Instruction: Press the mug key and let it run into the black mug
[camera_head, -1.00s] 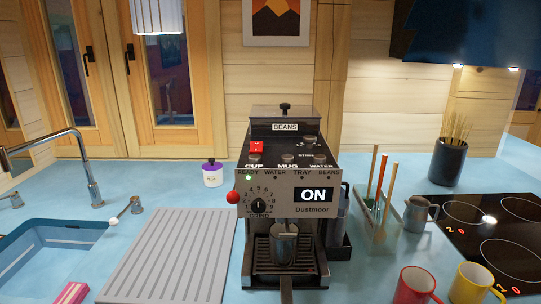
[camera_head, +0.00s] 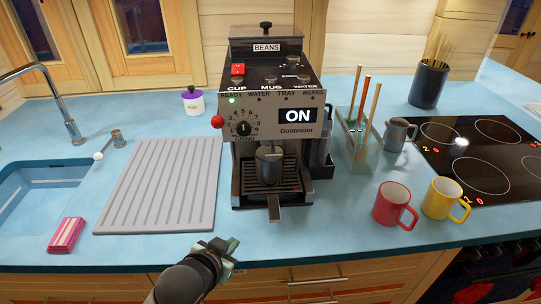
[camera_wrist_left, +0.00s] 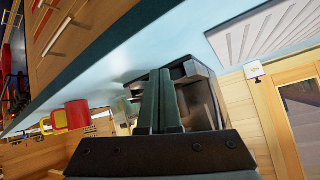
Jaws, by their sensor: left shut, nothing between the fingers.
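A dark, shiny mug (camera_head: 268,168) stands upright on the drip tray under the spout. My left gripper (camera_head: 232,244) is shut and empty at the counter's front edge, below and in front of the machine, touching no key. In the left wrist view its closed fingers (camera_wrist_left: 160,75) cover part of the machine. My right gripper is out of view.
A ribbed drainer (camera_head: 160,185) and sink (camera_head: 40,188) lie left. A red mug (camera_head: 391,204) and yellow mug (camera_head: 440,198) stand front right. A glass holder with sticks (camera_head: 360,145), grey jug (camera_head: 397,133) and hob (camera_head: 480,150) are right. Counter in front of the machine is clear.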

